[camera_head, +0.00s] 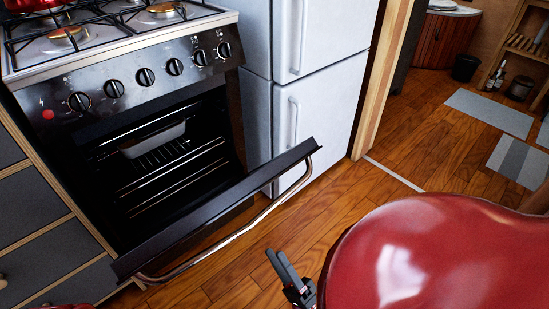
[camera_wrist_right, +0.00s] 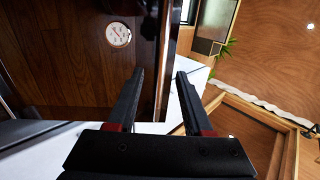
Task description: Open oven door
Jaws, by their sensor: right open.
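The oven (camera_head: 140,60) stands at the left of the head view. Its door (camera_head: 215,208) is partly open, tilted outward and down, with the dark interior and racks showing behind it. The bar handle (camera_head: 232,236) runs along the door's outer side. My right gripper (camera_head: 277,256) is near the bottom middle, on the outer side of the door and handle, apart from them. In the right wrist view its two fingers (camera_wrist_right: 158,82) are spread with nothing between them. My left gripper is not in view.
A white fridge (camera_head: 318,100) stands right beside the oven. Dark drawers (camera_head: 45,235) are on its left. A pan (camera_head: 155,138) sits on a rack inside the oven. Wooden floor (camera_head: 400,150) is open to the right, with grey mats (camera_head: 490,112) farther back.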

